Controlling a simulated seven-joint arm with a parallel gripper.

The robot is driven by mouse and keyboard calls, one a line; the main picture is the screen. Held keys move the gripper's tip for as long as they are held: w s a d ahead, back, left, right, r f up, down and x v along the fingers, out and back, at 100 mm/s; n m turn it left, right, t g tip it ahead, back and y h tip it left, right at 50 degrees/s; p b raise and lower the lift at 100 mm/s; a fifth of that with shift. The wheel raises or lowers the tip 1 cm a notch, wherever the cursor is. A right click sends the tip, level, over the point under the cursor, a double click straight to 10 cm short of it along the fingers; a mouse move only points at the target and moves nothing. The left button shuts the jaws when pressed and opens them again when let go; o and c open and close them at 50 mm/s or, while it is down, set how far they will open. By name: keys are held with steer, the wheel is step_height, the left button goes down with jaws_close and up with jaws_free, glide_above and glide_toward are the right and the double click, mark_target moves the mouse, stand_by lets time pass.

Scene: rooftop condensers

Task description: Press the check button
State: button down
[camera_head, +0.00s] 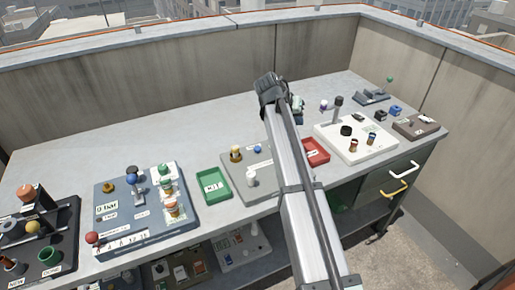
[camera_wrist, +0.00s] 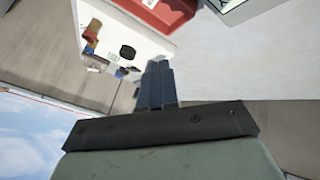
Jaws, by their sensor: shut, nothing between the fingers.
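I cannot tell which part is the check button, as most labels are too small to read. My gripper (camera_head: 298,112) hangs at the far end of my arm, above the table, partly hidden behind the arm in the head view. In the wrist view its fingers (camera_wrist: 158,68) are shut together with nothing between them. They point toward the edge of a white panel (camera_head: 380,152), apart from its parts as far as I can see. The panel carries a black round knob (camera_head: 346,130) and small brown-topped cylinders (camera_head: 353,145). The knob also shows in the wrist view (camera_wrist: 127,52).
A red tray (camera_head: 317,152) lies left of the white panel and a green tray (camera_head: 226,193) farther left. A grey panel (camera_head: 237,182) lies between them. A blue-grey panel (camera_head: 110,188) with a lever stands at left. Concrete walls (camera_head: 215,72) close the back and right.

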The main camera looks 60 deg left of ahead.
step_height(320, 180, up, 2)
steer(key=n+t, duration=0.1)
steer(key=n, duration=0.1)
glide_above(255, 148)
steer(key=shift+d+y, duration=0.1)
steer(key=shift+y, duration=0.3)
steer(key=shift+f, duration=0.1)
steer(key=shift+f, duration=4.3)
steer(key=shift+f, duration=0.15)
steer(key=shift+f, duration=0.3)
steer(key=shift+f, duration=0.15)
